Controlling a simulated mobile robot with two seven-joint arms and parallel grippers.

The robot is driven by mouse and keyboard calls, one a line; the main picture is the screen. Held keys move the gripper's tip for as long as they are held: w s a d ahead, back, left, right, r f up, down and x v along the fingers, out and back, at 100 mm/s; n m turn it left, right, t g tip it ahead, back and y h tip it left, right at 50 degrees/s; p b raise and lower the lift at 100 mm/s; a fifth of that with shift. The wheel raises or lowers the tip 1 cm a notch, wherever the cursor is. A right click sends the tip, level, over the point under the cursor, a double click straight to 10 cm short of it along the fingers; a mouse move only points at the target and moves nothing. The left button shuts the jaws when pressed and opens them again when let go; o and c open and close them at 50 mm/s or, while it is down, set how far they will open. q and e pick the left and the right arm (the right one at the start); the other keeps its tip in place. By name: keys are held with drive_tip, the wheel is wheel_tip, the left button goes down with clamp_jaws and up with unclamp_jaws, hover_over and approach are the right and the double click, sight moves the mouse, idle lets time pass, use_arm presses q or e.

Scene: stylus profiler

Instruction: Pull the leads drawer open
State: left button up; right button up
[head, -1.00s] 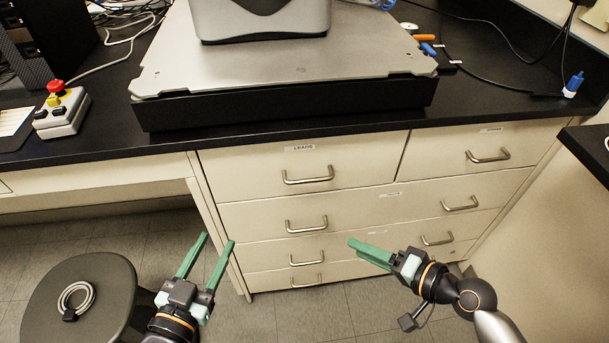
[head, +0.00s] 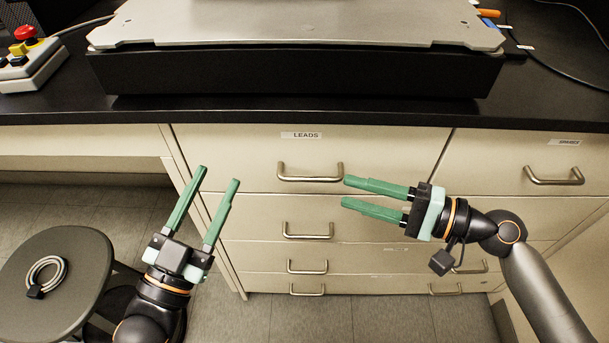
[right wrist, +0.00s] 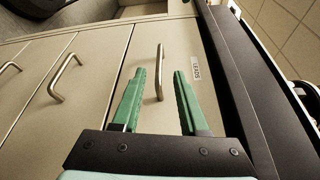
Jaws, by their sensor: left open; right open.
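The leads drawer (head: 250,150) is the wide cream top drawer with a "LEADS" label and is shut. Its metal bar handle (head: 310,172) is in the middle of the head view. My right gripper (head: 345,192) is open and empty, its green fingers pointing left just right of and below the handle in the head view. In the right wrist view the leads handle (right wrist: 160,72) appears between the two open fingers, beyond or near their tips; contact cannot be told. My left gripper (head: 219,174) is open and empty, in front of the drawers' left edge.
Other shut drawers with bar handles lie below, and another top drawer (head: 500,160) is to the right. The black worktop (head: 300,112) overhangs above and carries an instrument base (head: 300,75). A round stool (head: 70,265) with a coiled cable (head: 47,275) stands at lower left.

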sight(303, 177)
drive_tip(key=x, duration=1)
clamp_jaws()
idle(1.2)
